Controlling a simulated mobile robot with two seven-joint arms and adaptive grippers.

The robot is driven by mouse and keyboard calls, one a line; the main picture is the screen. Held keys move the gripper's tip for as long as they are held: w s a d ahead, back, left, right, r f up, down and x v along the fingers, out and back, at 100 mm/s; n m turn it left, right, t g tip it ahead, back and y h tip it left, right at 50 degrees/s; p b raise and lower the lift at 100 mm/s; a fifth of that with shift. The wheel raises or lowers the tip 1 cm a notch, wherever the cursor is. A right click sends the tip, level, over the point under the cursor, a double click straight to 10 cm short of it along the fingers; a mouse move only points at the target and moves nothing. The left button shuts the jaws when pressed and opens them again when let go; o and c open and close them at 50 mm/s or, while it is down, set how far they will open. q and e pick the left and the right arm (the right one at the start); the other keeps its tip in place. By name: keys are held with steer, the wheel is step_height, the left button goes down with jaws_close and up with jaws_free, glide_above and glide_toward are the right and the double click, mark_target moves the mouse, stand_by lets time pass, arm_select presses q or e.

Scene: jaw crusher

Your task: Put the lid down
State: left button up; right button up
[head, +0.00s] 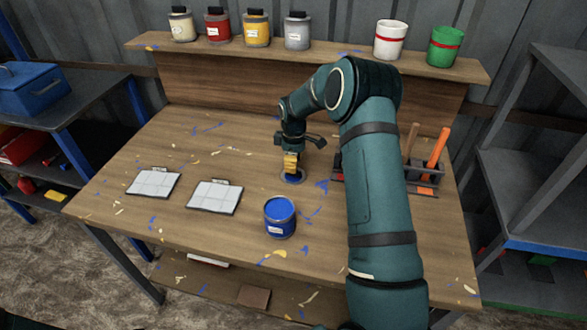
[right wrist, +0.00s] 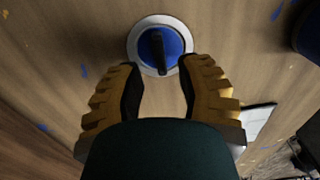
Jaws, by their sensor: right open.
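The lid (head: 292,179) lies on the wooden workbench, partly hidden under my right gripper. In the right wrist view the lid (right wrist: 174,38) has a grey rim, a blue middle and a black handle. My right gripper (head: 291,168) is open just above the lid. In the right wrist view its yellow-and-black fingers (right wrist: 159,72) are spread, with the handle showing between and just past their tips. An open can of blue paint (head: 280,217) stands upright in front of the lid, apart from it. My left gripper is out of view.
Two white panels (head: 153,182) (head: 214,196) lie left on the bench (head: 130,225). A dark tool holder (head: 423,176) with handled tools stands to the right, partly behind my arm. Several paint cans line the back shelf (head: 310,62). The bench's front left is clear.

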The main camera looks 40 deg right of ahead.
step_height(320, 180, up, 8)
steer(key=p, duration=0.1)
stand_by(0.7)
